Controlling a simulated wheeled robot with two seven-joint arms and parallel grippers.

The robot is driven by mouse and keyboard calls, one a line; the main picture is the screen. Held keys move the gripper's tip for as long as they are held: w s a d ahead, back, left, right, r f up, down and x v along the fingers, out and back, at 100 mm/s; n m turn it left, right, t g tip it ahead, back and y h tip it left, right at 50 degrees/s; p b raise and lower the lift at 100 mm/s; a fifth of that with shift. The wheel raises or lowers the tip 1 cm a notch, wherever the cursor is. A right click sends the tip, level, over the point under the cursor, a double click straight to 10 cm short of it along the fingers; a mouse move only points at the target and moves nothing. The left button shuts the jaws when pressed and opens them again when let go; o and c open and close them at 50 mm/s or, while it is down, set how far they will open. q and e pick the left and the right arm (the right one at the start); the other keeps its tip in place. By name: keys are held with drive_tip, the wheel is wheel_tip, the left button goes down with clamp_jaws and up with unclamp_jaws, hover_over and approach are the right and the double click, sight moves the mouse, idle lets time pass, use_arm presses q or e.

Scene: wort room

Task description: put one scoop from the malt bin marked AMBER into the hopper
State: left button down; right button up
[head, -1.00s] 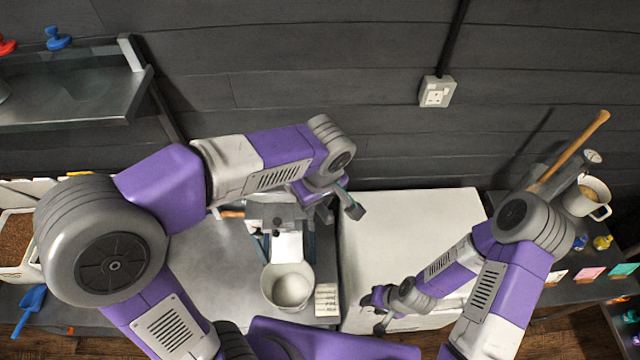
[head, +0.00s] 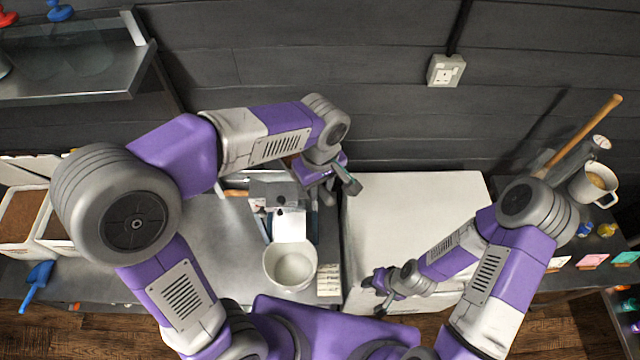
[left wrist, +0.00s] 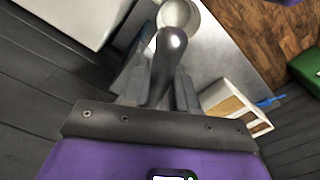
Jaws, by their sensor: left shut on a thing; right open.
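My left gripper (head: 330,184) is at the back edge of the steel counter, just right of a grey mill with a box-like top, probably the hopper (head: 273,194). In the left wrist view the gripper (left wrist: 158,88) is shut on a dark, rounded, shiny thing (left wrist: 165,62); I cannot tell what it is. Malt bins (head: 22,222) with brown grain stand at the far left, partly behind my arm; no AMBER mark is readable. They also show in the left wrist view (left wrist: 236,104). A blue scoop (head: 38,284) lies before them. My right gripper (head: 384,284) is open and empty.
A white pail (head: 290,266) stands below the mill's white chute. A white chest-like surface (head: 415,225) right of the counter is clear. A mug (head: 595,186) and a wooden-handled tool (head: 580,135) are at the right. A shelf (head: 80,85) juts out at upper left.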

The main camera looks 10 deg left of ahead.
use_arm(q)
drive_tip(key=shift+w+a+r+g+h+p, duration=0.25)
drive_tip(key=shift+r+g+h+p, duration=0.1)
drive_tip(key=shift+r+p, duration=0.5)
drive_tip(key=shift+w+a+r+g+h+p, duration=0.2)
drive_tip(key=shift+r+g+h+p, duration=0.15)
drive_tip(key=shift+r+p, duration=0.45)
drive_tip(key=shift+w+a+r+g+h+p, duration=0.15)
drive_tip(key=shift+w+r+g+h+p, duration=0.2)
drive_tip(key=shift+r+p, duration=0.5)
drive_tip(key=shift+w+a+g, duration=0.2)
drive_tip(key=shift+a+g, duration=0.05)
drive_tip(key=shift+a, duration=0.05)
drive_tip(key=w+a+r+g+h, duration=0.4)
drive_tip(key=w+r, duration=0.1)
drive_tip(key=shift+w+a+r, duration=0.15)
drive_tip(key=shift+a+r, duration=0.05)
drive_tip(key=shift+a, duration=0.2)
drive_tip(key=shift+h, duration=0.25)
drive_tip(key=r+t+y+b, duration=0.1)
drive_tip(key=t+y+b, duration=0.1)
drive_tip(key=s+r+t+y+b, duration=0.1)
drive_tip(key=t+y+b, duration=0.1)
drive_tip(key=t, duration=0.1)
drive_tip(key=d+r+t+y+b, duration=0.1)
drive_tip(key=t+y+b, duration=0.1)
drive_tip(key=y+b, duration=0.1)
drive_tip(key=shift+s+d, duration=0.1)
drive_tip(key=shift+s, duration=0.1)
